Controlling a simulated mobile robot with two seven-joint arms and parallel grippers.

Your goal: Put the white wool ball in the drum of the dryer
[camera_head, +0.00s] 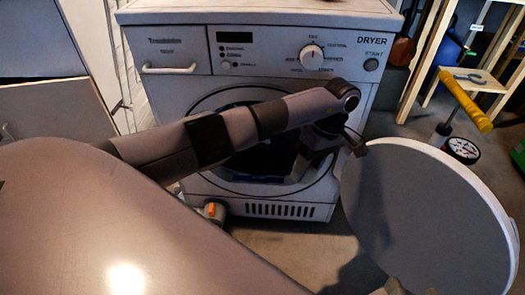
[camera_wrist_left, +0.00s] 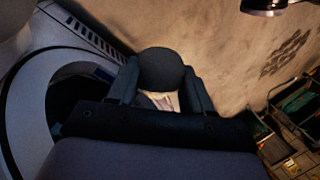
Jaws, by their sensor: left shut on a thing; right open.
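The dryer (camera_head: 225,82) stands ahead with its round front opening partly hidden by my left arm. Its round door (camera_head: 430,215) is swung open to the right. My left gripper (camera_head: 298,172) is in front of the opening. In the left wrist view, my left gripper (camera_wrist_left: 160,88) is shut on the wool ball (camera_wrist_left: 160,68), which looks dark grey in shadow. The ball is outside the drum opening (camera_wrist_left: 68,88), which lies to the left. The ball cannot be made out in the head view. Only a tip of my right gripper (camera_head: 396,287) shows at the bottom edge.
The open door's white rim fills the right side, close to my left gripper. A wooden shelf (camera_head: 475,80), a yellow-handled tool (camera_head: 465,98) and a small round gauge (camera_head: 461,149) are behind it.

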